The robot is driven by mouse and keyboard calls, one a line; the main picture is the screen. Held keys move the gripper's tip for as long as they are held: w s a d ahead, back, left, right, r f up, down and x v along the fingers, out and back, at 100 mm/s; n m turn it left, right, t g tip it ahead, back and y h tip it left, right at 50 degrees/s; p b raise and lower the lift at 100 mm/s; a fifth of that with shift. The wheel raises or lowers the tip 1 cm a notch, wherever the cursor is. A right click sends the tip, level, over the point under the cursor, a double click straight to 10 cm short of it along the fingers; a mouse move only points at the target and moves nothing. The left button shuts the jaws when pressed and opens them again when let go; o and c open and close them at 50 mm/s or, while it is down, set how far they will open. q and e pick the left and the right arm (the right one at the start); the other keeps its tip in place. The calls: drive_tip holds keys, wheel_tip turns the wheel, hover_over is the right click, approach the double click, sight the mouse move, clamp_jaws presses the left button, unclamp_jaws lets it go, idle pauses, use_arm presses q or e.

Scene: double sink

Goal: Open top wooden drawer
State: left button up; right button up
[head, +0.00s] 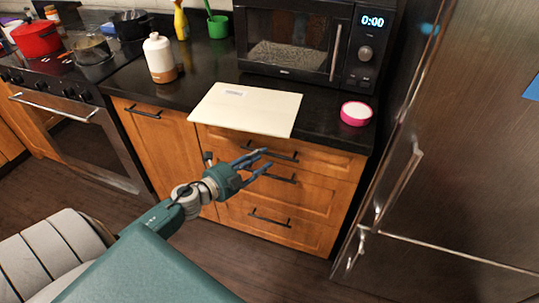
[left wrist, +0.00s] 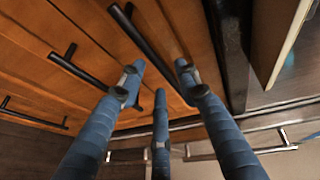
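The top wooden drawer (head: 335,158) is shut, just under the black counter's edge. Its black bar handle (head: 284,156) is partly behind my left gripper's fingers. My left gripper (head: 262,161) is in front of the drawers, its blue fingers spread and empty. In the left wrist view, the open fingers (left wrist: 155,85) point at the drawer fronts. The top handle (left wrist: 140,38) runs just beyond the fingertips, and I see no finger closed around it. My right gripper is not in view.
A pale board (head: 245,108) overhangs the counter edge above the drawer. It also shows in the left wrist view (left wrist: 275,40). A pink-rimmed bowl (head: 356,113) and a microwave (head: 292,45) stand on the counter. A steel fridge (head: 460,150) is at the right, an oven (head: 75,135) at the left.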

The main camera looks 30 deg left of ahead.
use_arm(q)
drive_tip(key=shift+x, duration=2.15)
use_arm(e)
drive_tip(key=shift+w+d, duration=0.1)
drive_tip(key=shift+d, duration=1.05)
use_arm(q)
drive_tip(key=shift+f, duration=0.1)
